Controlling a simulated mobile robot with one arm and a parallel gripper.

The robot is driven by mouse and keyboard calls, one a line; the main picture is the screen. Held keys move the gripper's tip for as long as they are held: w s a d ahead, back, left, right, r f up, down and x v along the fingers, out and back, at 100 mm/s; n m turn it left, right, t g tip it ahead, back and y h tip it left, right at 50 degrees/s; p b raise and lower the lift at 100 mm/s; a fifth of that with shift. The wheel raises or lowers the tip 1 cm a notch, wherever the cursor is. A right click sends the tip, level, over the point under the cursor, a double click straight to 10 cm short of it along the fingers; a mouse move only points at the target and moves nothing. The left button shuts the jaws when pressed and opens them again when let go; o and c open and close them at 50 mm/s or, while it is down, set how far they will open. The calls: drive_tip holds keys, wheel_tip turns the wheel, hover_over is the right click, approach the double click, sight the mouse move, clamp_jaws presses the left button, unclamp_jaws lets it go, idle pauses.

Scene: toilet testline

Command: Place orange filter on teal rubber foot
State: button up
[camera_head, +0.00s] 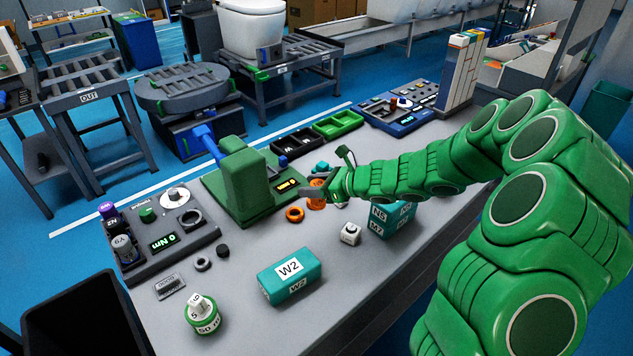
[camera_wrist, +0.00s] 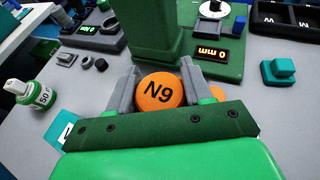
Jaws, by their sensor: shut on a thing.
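My gripper (camera_wrist: 157,95) is shut on an orange round piece marked N9, which I take as the orange filter (camera_wrist: 160,91). In the head view the filter (camera_head: 316,198) shows at the gripper (camera_head: 318,194), partly covered by the fingers. The gripper is over the grey table, in front of the green press-like device. A small teal stepped piece, likely the rubber foot (camera_wrist: 278,70), stands on the table to the right in the wrist view. In the head view the teal foot (camera_head: 322,167) is just behind the gripper, clear of the filter.
An orange ring (camera_head: 294,214) lies on the table left of the gripper. The green device (camera_head: 243,180) with a lit display stands close behind. A teal W2 box (camera_head: 290,276), a white cube (camera_head: 350,233) and a teal N5 box (camera_head: 392,220) stand nearer.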

drive_tip(key=w+d+r+m+t+h, duration=0.1)
drive_tip(key=w+d+r, duration=0.15)
drive_tip(key=w, duration=0.45)
drive_tip(key=w+d+r+m+t, duration=0.1)
drive_tip(key=w+r+m+t, duration=0.1)
drive_tip(key=w+r, duration=0.35)
hover_over(322, 166)
drive_tip(key=a, duration=0.1)
wheel_tip(322, 166, down, 10)
drive_tip(key=shift+w+a+f, duration=0.1)
drive_tip(key=shift+w+f, duration=0.15)
drive_tip(key=shift+w, duration=0.7)
drive_tip(key=shift+w+f, duration=0.2)
drive_tip(key=shift+f, duration=1.6)
drive_tip(key=o, duration=1.1)
drive_tip(key=shift+f, duration=0.1)
drive_tip(key=shift+c, duration=0.2)
